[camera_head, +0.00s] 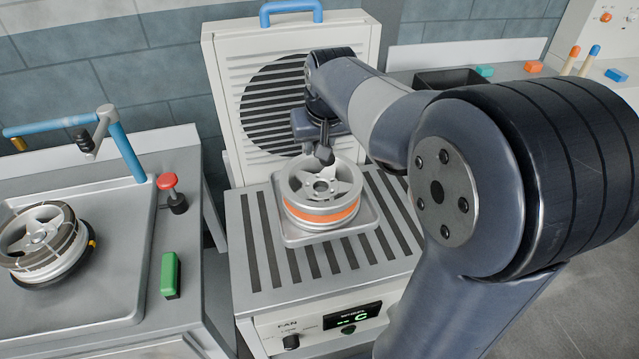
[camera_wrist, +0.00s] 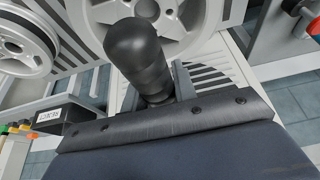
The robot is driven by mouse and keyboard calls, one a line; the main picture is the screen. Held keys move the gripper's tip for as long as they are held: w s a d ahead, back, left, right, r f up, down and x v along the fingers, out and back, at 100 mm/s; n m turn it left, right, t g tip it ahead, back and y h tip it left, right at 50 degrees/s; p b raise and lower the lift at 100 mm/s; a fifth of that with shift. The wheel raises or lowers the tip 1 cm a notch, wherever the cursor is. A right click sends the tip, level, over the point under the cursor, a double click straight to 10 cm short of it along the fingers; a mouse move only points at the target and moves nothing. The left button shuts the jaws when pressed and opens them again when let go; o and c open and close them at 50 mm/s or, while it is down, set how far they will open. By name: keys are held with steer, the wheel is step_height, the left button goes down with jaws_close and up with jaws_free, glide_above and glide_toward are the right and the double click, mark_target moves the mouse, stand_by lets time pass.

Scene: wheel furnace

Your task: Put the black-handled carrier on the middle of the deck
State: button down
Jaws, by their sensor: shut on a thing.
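The carrier (camera_head: 300,238) is a pale metal tray bearing a silver wheel with an orange band (camera_head: 322,212). It is over the middle of the slotted deck (camera_head: 262,265); I cannot tell whether it touches the slats or hangs just above them. My gripper (camera_head: 324,142) is at the back of the wheel, shut on the carrier's black handle (camera_wrist: 138,55). The handle fills the middle of the wrist view, with a spoked wheel beyond it. In the head view the gripper and wheel hide most of the handle.
A white fan panel (camera_head: 226,62) with a round grille stands behind the deck. At left are a metal tray station with another wheel (camera_head: 42,238), a blue bent bar (camera_head: 127,148), a red button (camera_head: 167,182) and a green block (camera_head: 170,274). A dark bin (camera_head: 445,79) is at back right.

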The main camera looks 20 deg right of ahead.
steer(key=shift+f, duration=4.2)
steer(key=c, duration=1.1)
jaws_free()
steer(key=v, duration=1.2)
